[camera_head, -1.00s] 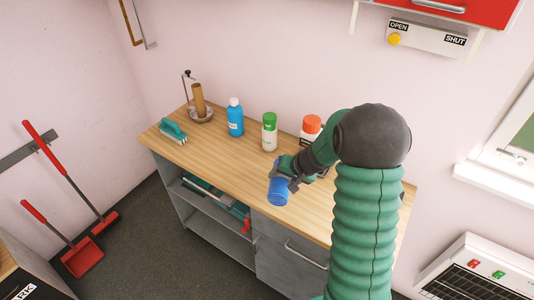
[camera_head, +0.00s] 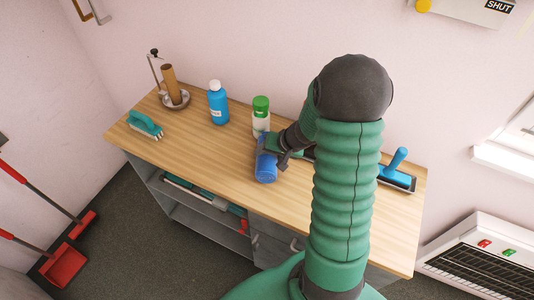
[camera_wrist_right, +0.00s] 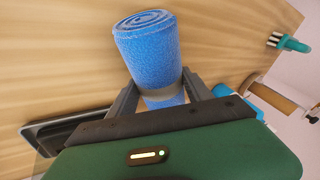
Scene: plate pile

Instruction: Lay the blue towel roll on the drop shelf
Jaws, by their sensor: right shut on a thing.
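The blue towel roll (camera_head: 266,166) is held by my right gripper (camera_head: 278,153) over the wooden bench top, towards its front edge. In the right wrist view the roll (camera_wrist_right: 150,50) sits between the two fingers, its spiral end pointing away from the palm. I cannot tell whether the roll touches the wood. No surface is clearly marked as the drop shelf. My left gripper is out of view.
On the bench (camera_head: 205,160) stand a green brush (camera_head: 145,125), a holder with a brown tube (camera_head: 171,88), a blue bottle (camera_head: 218,103) and a green-capped bottle (camera_head: 261,115). A blue-handled tool (camera_head: 396,165) lies right of my arm. Open shelves (camera_head: 195,210) are below.

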